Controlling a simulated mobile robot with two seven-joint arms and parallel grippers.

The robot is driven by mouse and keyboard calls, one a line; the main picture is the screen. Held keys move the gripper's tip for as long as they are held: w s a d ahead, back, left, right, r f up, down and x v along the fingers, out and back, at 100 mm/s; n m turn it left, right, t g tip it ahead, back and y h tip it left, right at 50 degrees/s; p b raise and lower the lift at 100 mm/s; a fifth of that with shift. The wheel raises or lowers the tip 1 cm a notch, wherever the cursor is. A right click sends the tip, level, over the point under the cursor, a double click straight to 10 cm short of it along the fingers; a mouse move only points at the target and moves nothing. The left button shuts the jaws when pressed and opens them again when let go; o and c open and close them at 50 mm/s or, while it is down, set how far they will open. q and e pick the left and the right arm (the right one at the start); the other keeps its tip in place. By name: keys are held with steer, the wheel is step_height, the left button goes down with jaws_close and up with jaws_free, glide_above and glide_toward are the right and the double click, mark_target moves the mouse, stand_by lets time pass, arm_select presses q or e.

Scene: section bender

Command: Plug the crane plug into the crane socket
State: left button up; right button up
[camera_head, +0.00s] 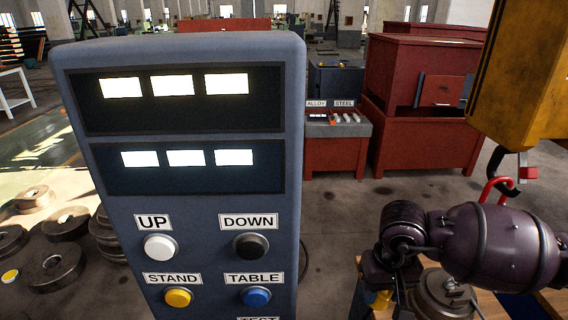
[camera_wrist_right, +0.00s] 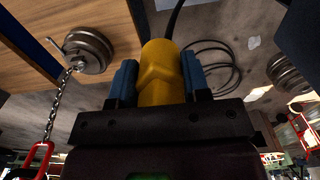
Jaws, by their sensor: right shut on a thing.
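The yellow crane plug (camera_wrist_right: 162,78) sits between the two blue fingers of my right gripper (camera_wrist_right: 158,74) in the right wrist view. The gripper is shut on it, and a black cable (camera_wrist_right: 175,18) runs from the plug's far end. In the head view my right arm comes in from the right; its gripper (camera_head: 380,299) is low in the picture and mostly hidden by the wrist, with a small bit of yellow showing. I cannot make out the crane socket in either view. My left gripper is not in view.
A grey control panel (camera_head: 190,210) with labelled buttons fills the left and middle. A yellow crane block (camera_head: 520,80) hangs at upper right, above a red hook (camera_head: 490,190). A dark round weight (camera_wrist_right: 88,50) with a chain (camera_wrist_right: 56,108) lies on wood. Red machinery (camera_head: 420,110) stands behind.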

steer(key=shift+w+d+r, duration=0.9)
steer(key=shift+d+r, duration=0.15)
steer(key=shift+d, duration=0.05)
steer(key=s+a+r+n, duration=0.1)
steer(key=a+r+n, duration=0.1)
steer(key=a+r, duration=0.3)
steer(key=s+a+r+n, duration=0.1)
steer(key=a+r, duration=0.4)
steer(key=r, duration=0.7)
steer(key=shift+n, duration=0.6)
